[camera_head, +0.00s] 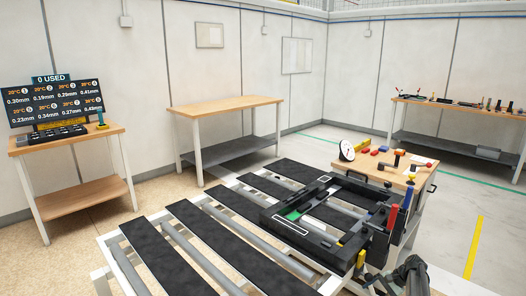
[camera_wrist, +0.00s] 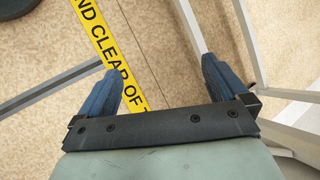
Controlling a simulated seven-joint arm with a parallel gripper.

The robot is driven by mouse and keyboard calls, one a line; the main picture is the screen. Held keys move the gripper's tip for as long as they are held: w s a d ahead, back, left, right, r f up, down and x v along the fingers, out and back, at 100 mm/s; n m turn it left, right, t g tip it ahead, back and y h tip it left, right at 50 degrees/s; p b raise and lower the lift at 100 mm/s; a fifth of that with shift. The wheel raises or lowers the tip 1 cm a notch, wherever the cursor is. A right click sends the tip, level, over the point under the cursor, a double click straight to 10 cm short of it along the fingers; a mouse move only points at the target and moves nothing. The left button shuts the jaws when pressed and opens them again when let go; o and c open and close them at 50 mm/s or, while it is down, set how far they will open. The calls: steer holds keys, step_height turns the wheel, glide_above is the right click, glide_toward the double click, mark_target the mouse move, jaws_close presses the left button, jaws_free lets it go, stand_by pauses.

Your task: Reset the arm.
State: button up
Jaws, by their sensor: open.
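My gripper (camera_wrist: 162,64) shows in the wrist view with its two blue fingers spread apart. In the head view, a dark grey part at the bottom right edge seems to be part of my arm; my fingers cannot be made out there.
In the wrist view, yellow floor tape (camera_wrist: 98,25) and pale frame legs (camera_wrist: 192,22) lie below. In the head view, a slatted rack (camera_head: 185,222) holds a black frame (camera_head: 292,226). A tool bench (camera_head: 349,164) stands beside it. An empty wooden table (camera_head: 226,104) stands behind.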

steer(key=s+a+f+n+g+h, duration=0.15)
steer(key=s+a+f+g, duration=0.25)
steer(key=s+a+f, duration=0.6)
steer(key=s+a+f+n+g+h, duration=0.1)
steer(key=s+a+f+n+g, duration=0.3)
steer(key=s+a, duration=0.9)
steer(key=s+a+f+n+h, duration=0.1)
steer(key=s+f+n, duration=0.1)
steer(key=s, duration=0.7)
steer(key=s+a+f+n+h, duration=0.1)
steer(key=s+a+f+h, duration=0.1)
steer(key=s, duration=0.7)
steer(key=s+a+f+n+h, duration=0.2)
steer(key=s, duration=0.8)
steer(key=shift+a+n+t, duration=0.25)
steer(key=shift+n+t, duration=0.05)
steer(key=shift+n, duration=0.05)
